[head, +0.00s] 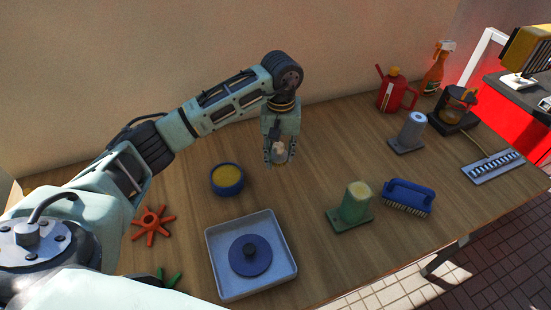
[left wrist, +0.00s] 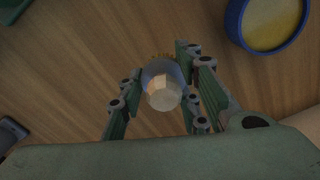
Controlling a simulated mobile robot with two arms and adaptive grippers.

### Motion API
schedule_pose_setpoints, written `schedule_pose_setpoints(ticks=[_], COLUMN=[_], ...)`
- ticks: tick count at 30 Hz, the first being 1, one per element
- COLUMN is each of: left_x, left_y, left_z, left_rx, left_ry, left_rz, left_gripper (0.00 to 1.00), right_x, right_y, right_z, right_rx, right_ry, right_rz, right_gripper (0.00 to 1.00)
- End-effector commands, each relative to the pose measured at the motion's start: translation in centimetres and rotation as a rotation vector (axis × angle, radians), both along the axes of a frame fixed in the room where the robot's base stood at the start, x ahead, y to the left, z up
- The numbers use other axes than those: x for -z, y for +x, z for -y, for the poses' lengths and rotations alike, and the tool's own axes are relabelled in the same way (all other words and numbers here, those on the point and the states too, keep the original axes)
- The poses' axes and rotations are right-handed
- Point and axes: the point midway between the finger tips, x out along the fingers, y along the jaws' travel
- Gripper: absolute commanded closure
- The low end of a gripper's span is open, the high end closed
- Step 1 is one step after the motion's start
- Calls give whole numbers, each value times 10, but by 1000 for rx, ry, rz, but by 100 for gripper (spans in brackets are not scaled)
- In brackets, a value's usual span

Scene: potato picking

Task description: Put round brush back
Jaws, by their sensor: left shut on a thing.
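My left gripper (head: 279,160) is shut on a round brush (head: 279,150) with a pale, faceted knob. In the left wrist view, the brush (left wrist: 164,90) sits between the two green fingers of the gripper (left wrist: 160,85), with a grey round body and brown bristles showing at its far edge. It appears to be held above the bare wood; the exact height is hard to tell. A grey cylinder on a dark base (head: 413,132) and a green cylinder on a green base (head: 355,203) stand to the right. My right gripper is not in view.
A blue bowl with yellow contents (head: 227,180) is just left of the gripper. A grey tray (head: 222,277) with a blue disc, an orange star-shaped piece (head: 151,224) and a blue brush (head: 408,196) lie nearer. A red can (head: 395,93) stands far back. The table's middle is clear.

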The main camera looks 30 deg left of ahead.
Motion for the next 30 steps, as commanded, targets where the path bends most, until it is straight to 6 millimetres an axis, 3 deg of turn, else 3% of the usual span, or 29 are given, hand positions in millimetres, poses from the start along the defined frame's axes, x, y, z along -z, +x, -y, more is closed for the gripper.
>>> schedule_pose_setpoints(ticks=[5,15,26,27,30], left_x=[8,46,52,51,50], left_y=[-8,-8,-7,-7,-7], left_z=[-9,-9,-9,-9,-9], left_rx=[0,1,2,2,1], left_ry=[0,-1,0,0,0], left_rz=[-1,0,1,1,0], left_gripper=[93,93,93,67,58], right_x=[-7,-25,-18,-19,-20], right_y=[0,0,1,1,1], right_z=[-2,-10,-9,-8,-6], right_rx=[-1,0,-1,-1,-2], right_ry=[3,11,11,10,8], right_rz=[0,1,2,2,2], right_gripper=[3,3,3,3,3])
